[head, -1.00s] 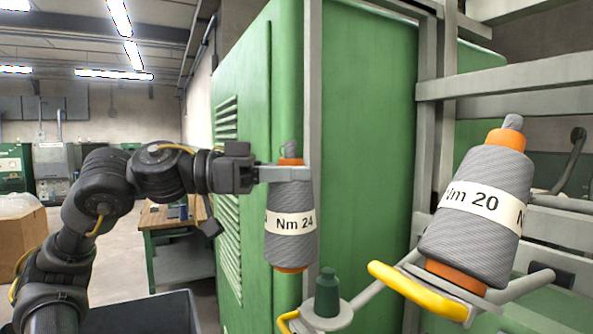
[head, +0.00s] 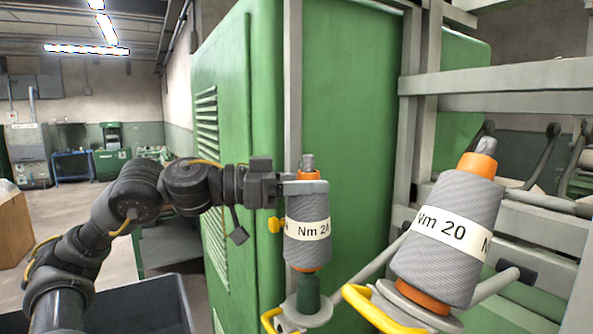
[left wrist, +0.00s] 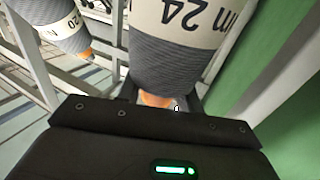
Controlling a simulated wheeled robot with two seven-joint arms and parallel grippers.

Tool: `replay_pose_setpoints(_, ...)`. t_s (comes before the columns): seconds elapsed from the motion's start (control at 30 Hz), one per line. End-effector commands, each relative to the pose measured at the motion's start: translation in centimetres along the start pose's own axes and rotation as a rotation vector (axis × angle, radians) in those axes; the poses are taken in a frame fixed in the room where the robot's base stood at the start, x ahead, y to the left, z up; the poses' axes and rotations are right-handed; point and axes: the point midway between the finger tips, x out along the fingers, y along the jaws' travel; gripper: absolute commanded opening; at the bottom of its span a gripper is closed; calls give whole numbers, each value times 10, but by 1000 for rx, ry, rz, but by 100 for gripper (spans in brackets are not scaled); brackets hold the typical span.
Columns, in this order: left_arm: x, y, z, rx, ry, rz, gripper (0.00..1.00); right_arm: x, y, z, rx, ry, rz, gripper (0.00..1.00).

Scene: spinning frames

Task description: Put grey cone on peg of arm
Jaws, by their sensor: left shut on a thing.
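The grey cone (head: 307,214) with an orange core and a label reading Nm 24 is held upright by my left gripper (head: 308,187), which is shut on its top end. The green peg (head: 307,292) stands on a round white plate at the end of an arm (head: 304,314) with a yellow handle. The cone's orange lower end is directly above the peg in the head view, and I cannot tell if they touch. In the left wrist view the cone (left wrist: 184,55) fills the upper middle. My right gripper is not in view.
A second grey cone (head: 450,235), labelled Nm 20, sits tilted on another arm with a yellow handle (head: 375,308) to the right. A green machine cabinet (head: 345,130) and grey frame posts stand close behind. A dark bin (head: 150,305) is at lower left.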

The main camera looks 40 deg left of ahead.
Motion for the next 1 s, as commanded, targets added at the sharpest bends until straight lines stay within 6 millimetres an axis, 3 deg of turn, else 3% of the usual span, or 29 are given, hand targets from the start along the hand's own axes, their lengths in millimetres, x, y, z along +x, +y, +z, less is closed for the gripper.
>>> replay_pose_setpoints(0.07, 5, -1, -4, -2, 2, 2, 0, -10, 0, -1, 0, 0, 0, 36)
replay_pose_setpoints(0.2, 6, -2, 14, 1, 2, 0, 0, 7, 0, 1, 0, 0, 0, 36)
replay_pose_setpoints(1.0, 5, -2, 71, 1, 3, 0, 0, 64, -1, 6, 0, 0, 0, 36)
